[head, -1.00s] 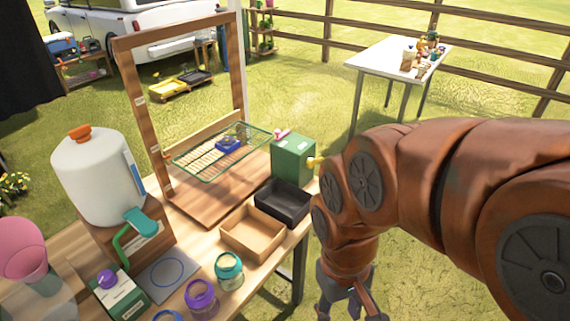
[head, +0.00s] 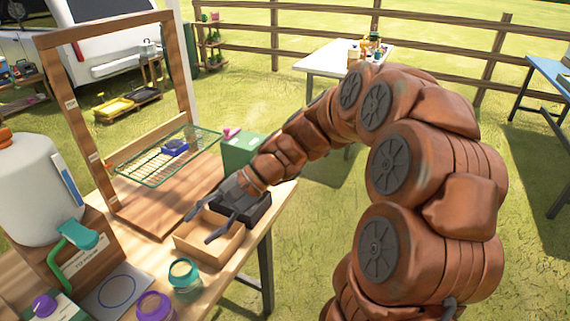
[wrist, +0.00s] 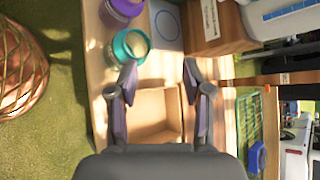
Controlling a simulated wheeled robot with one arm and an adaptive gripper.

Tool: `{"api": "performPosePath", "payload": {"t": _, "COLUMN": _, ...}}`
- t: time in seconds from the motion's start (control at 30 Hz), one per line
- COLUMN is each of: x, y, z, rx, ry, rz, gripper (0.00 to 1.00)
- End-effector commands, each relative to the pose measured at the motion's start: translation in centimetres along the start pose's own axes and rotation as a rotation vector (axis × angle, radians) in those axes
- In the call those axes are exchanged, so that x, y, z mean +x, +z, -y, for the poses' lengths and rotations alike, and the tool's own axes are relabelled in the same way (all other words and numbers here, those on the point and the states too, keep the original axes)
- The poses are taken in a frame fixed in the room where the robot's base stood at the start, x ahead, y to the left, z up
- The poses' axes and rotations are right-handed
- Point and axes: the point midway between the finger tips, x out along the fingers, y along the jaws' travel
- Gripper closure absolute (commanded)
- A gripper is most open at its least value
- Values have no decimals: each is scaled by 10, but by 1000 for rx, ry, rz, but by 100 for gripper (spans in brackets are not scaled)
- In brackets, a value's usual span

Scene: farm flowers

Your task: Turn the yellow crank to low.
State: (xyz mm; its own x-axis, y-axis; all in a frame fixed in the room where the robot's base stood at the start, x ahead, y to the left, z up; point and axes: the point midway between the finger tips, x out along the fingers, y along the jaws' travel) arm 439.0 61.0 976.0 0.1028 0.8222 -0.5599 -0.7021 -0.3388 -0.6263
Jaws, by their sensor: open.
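I do not make out the yellow crank in either present view. The green box (head: 241,147), whose right side bore a yellow part in the earlier head view, is partly covered by my arm, which hides that side. The wooden frame (head: 103,190) stands left of it, with small unreadable labels on its post. A green wire rack (head: 150,172) hangs level in it, bearing a blue item (head: 175,148). My gripper (head: 198,228) is open and empty over the tan tray (head: 230,243); in the wrist view its fingers (wrist: 159,68) are spread over that tray.
A black tray (head: 262,210) lies beside the tan tray, close to my gripper. A teal-lidded jar (head: 184,279) and a purple-lidded jar (head: 154,306) stand nearby. A white dispenser (head: 35,190) stands left.

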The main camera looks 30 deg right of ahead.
Motion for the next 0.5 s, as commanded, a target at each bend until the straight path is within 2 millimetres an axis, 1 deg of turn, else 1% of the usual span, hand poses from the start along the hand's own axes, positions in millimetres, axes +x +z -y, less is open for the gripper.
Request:
{"api": "performPosePath", "payload": {"t": 0.03, "x": -4, "y": -23, "z": 4, "rx": 51, "ry": -65, "rz": 1, "gripper": 51}}
{"api": "performPosePath", "payload": {"t": 0.17, "x": -28, "y": -75, "z": 20, "rx": 168, "ry": -242, "rz": -3, "gripper": 51}}
{"api": "performPosePath", "payload": {"t": 0.2, "x": -38, "y": -92, "z": 23, "rx": 204, "ry": -298, "rz": -7, "gripper": 51}}
{"api": "performPosePath", "payload": {"t": 0.27, "x": -54, "y": -119, "z": 25, "rx": 259, "ry": -381, "rz": -11, "gripper": 51}}
{"api": "performPosePath", "payload": {"t": 0.3, "x": -65, "y": -136, "z": 25, "rx": 294, "ry": -436, "rz": -15, "gripper": 51}}
{"api": "performPosePath", "payload": {"t": 0.37, "x": -83, "y": -164, "z": 22, "rx": 350, "ry": -521, "rz": -22, "gripper": 51}}
{"api": "performPosePath", "payload": {"t": 0.4, "x": -97, "y": -183, "z": 19, "rx": 384, "ry": -579, "rz": -30, "gripper": 51}}
{"api": "performPosePath", "payload": {"t": 0.47, "x": -118, "y": -210, "z": 12, "rx": 434, "ry": -662, "rz": -42, "gripper": 51}}
{"api": "performPosePath", "payload": {"t": 0.5, "x": -131, "y": -228, "z": 5, "rx": 467, "ry": -715, "rz": -48, "gripper": 51}}
